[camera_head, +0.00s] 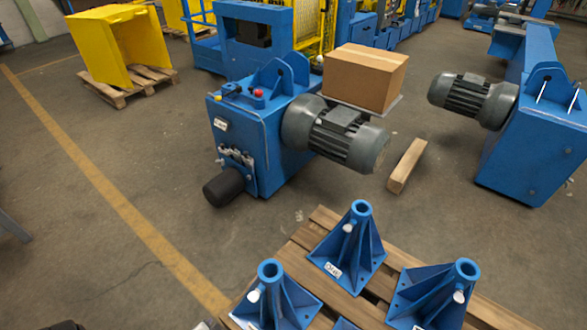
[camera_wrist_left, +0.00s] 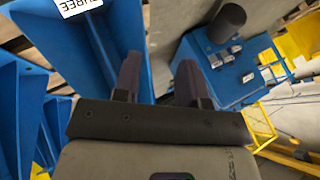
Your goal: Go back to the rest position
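My left gripper (camera_wrist_left: 158,76) shows in the left wrist view with its two dark fingers apart and only floor visible between them. Blue stands (camera_wrist_left: 92,60) are close beside its left finger. A blue machine (camera_wrist_left: 222,68) with a dark cylinder is beyond its right finger. I cannot make out either gripper in the head view; my right gripper is in neither view.
In the head view, a wooden pallet (camera_head: 323,217) carries several blue ribbed stands (camera_head: 347,255) at the bottom. A blue motor unit (camera_head: 250,130), a cardboard box (camera_head: 364,77) and a wooden beam (camera_head: 406,166) lie beyond. Floor at left (camera_head: 60,200) is clear.

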